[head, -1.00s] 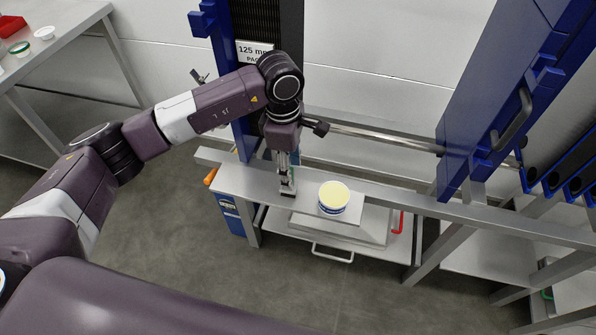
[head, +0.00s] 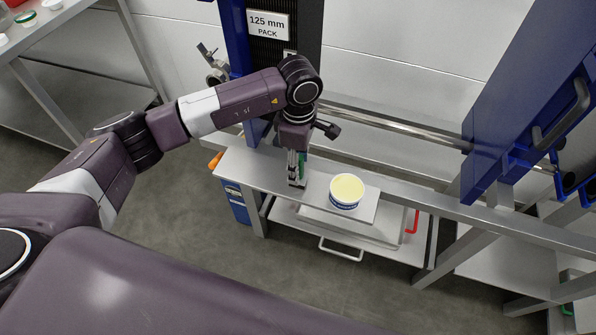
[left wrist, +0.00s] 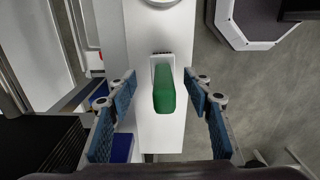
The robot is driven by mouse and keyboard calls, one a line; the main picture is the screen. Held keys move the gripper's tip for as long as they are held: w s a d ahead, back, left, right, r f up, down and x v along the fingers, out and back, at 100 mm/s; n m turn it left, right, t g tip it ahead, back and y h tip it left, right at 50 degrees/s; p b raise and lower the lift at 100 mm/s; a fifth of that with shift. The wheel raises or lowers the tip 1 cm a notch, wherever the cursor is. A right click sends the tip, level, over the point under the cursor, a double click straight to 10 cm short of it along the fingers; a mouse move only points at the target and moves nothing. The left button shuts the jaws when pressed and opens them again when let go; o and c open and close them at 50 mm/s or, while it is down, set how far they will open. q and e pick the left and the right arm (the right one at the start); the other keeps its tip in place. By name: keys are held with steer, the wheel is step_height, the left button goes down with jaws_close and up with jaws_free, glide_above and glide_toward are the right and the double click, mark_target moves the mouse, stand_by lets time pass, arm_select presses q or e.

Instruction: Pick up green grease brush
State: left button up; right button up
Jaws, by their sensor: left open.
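In the left wrist view my left gripper (left wrist: 160,86) is open, with one blue-padded finger on each side of the brush and gaps between. It holds nothing. My right gripper is not in view.
A white and blue tub with pale yellow contents (head: 346,190) stands on the shelf right of my left gripper. A steel bar (head: 400,135) runs behind. A blue frame with a handle (head: 565,110) stands at the right. A side table (head: 70,40) is at upper left.

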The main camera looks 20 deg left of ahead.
arm_select(q)
steer(key=f, duration=0.2)
steer(key=f+p, duration=0.1)
steer(key=shift+s+f, duration=0.25)
steer(key=shift+f, duration=0.55)
steer(key=c, duration=1.2)
steer(key=shift+c, duration=0.2)
steer(key=shift+r, duration=0.1)
steer(key=shift+w+r, duration=0.1)
steer(key=shift+r, duration=0.4)
step_height(320, 180, up, 19)
steer(key=b, duration=0.2)
